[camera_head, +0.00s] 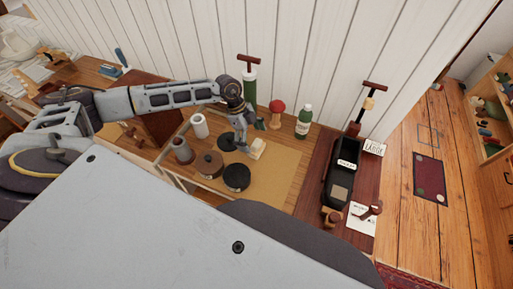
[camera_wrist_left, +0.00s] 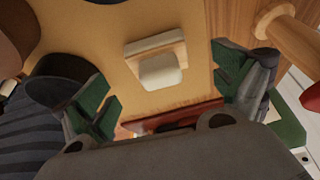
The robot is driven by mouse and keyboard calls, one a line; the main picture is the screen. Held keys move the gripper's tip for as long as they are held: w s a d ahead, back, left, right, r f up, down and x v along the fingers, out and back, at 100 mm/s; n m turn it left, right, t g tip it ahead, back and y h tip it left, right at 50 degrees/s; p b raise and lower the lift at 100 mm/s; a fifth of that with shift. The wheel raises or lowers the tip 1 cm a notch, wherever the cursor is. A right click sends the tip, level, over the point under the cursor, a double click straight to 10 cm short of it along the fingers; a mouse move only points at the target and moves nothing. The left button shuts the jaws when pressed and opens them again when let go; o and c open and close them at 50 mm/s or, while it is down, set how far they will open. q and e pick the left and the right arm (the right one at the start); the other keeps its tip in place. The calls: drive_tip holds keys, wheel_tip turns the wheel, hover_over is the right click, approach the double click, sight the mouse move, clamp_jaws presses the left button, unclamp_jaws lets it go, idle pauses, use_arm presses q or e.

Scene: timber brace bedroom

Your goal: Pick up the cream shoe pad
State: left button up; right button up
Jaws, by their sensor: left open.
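The cream shoe pad (camera_head: 257,149) is a small pale block on the tan mat (camera_head: 270,183) of the workbench. In the left wrist view the pad (camera_wrist_left: 160,70) shows a cream face on a flat, light wooden-looking base. My left gripper (camera_head: 243,142) hangs just left of the pad in the head view. In the left wrist view its green-lined fingers (camera_wrist_left: 168,88) are spread wide, with the pad in the gap between them and nothing held. Whether the fingertips are level with the pad I cannot tell. My right gripper is out of view.
Dark round tins (camera_head: 236,178) stand close to the pad on the near left. A white cylinder (camera_head: 199,126) stands farther left. Behind are a green pump (camera_head: 249,88), a red-topped wooden piece (camera_head: 277,108) and a green bottle (camera_head: 303,122). The mat right of the pad is clear.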

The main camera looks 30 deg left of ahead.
sight(254, 141)
use_arm(q)
drive_tip(key=shift+p+x, duration=0.3)
drive_tip(key=shift+x, duration=1.9)
drive_tip(key=shift+d, duration=0.1)
drive_tip(key=c, duration=1.2)
